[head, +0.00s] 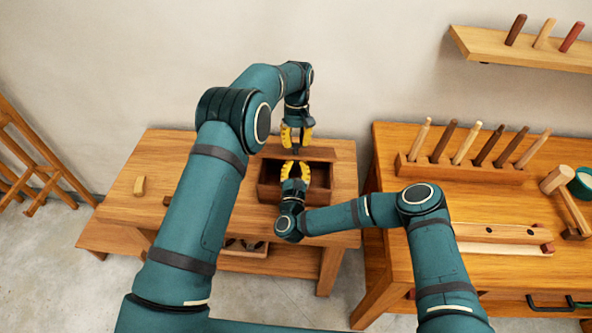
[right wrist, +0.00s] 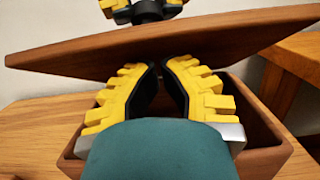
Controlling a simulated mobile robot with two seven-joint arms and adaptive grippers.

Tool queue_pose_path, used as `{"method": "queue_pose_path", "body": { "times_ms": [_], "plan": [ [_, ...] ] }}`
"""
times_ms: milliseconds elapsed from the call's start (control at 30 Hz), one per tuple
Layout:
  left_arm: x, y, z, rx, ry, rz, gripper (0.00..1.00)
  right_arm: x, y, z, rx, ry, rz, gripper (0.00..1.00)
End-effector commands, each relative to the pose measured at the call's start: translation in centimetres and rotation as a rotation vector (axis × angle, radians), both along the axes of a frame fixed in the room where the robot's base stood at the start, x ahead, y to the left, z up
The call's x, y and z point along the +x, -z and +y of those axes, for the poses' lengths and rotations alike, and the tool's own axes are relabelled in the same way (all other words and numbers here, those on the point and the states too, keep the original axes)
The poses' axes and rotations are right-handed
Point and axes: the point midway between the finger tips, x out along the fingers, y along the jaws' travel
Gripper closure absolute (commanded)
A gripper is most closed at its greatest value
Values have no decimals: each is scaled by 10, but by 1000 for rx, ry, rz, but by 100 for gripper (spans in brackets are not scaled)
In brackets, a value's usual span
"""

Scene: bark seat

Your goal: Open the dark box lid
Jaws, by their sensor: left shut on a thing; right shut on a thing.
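The dark box (head: 320,194) is a brown wooden box on the left bench. Its lid (head: 325,154) is raised and tilted at the back of the box, leaving the front part open. In the right wrist view the lid (right wrist: 240,42) slants above the box (right wrist: 262,160). My left gripper (head: 296,150) comes down from above and is shut at the lid's upper edge. My right gripper (head: 295,164) is over the box, its yellow fingers closed together at the lid. In the right wrist view its fingertips (right wrist: 163,66) overlap the lid; the exact contact is hidden.
On the right, a taller bench (head: 470,205) carries a peg rack (head: 462,172) and a mallet (head: 566,196). A wall shelf (head: 520,50) holds more pegs. A ladder-like frame (head: 25,165) stands at far left.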

Motion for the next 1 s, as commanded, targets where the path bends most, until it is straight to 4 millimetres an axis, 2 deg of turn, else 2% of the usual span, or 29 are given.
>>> {"method": "queue_pose_path", "body": {
  "times_ms": [233, 433, 667, 700, 767, 800, 1000],
  "plan": [
    [0, 2, -3, -5, 2, -3, 100, 1, -1, 0, 0, 1, 5, 100],
    [0, 2, -3, -4, 2, -2, 100, 9, -14, -1, 1, 2, 56, 100],
    [-2, 4, -3, -3, 2, 7, 100, 11, -17, -1, 1, 4, 53, 100],
    [-2, 4, -3, -3, 2, 8, 64, 11, -17, -1, 1, 4, 52, 100],
    [-3, 4, -3, -3, 2, 9, 43, 11, -17, -1, 1, 5, 52, 100],
    [-2, 4, -3, -2, 3, 8, 40, 11, -17, -1, 1, 5, 52, 100],
    [-1, 2, -1, 0, 1, 5, 40, 10, -16, -1, 0, 4, 55, 100]
  ]
}}
